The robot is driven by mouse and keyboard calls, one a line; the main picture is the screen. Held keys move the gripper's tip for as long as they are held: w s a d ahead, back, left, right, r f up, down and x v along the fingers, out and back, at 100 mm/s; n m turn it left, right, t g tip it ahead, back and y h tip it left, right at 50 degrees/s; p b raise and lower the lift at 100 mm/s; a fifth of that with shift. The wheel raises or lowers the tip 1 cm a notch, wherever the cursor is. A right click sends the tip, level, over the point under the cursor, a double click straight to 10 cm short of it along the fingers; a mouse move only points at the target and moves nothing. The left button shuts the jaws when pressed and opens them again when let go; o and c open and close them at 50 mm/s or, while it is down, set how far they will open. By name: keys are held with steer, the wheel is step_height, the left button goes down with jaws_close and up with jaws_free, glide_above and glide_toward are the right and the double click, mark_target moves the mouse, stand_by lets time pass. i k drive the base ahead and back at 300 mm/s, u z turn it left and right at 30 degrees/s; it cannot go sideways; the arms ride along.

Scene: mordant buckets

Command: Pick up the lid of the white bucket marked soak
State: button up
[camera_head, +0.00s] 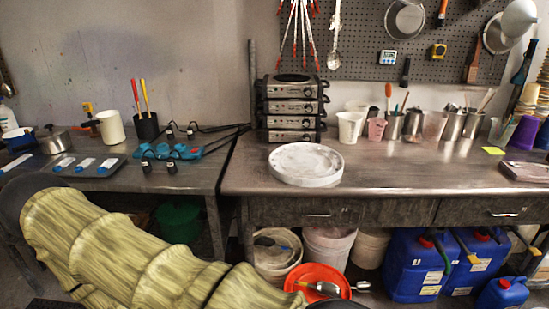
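Under the bench stand white buckets: a left one (290,262) that looks open with a dark-handled tool at its top, a middle one (328,246), and a right one (370,248) partly hidden. No "soak" marking is readable on any of them, and I cannot tell which has a lid. A thick white round disc (305,160), perhaps a lid, lies flat on the bench top. My arm in a yellowish sleeve crosses the lower left and hides part of the floor. My gripper is not visible.
An orange-red round container (318,284) with metal utensils stands low in front of the buckets. Blue jerrycans (415,265) stand to their right. The bench drawer front (310,213) overhangs the buckets. A green tub (180,220) is under the left table.

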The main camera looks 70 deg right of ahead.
mark_target(301, 164)
steer(key=i, duration=1.65)
steer(key=z, duration=2.75)
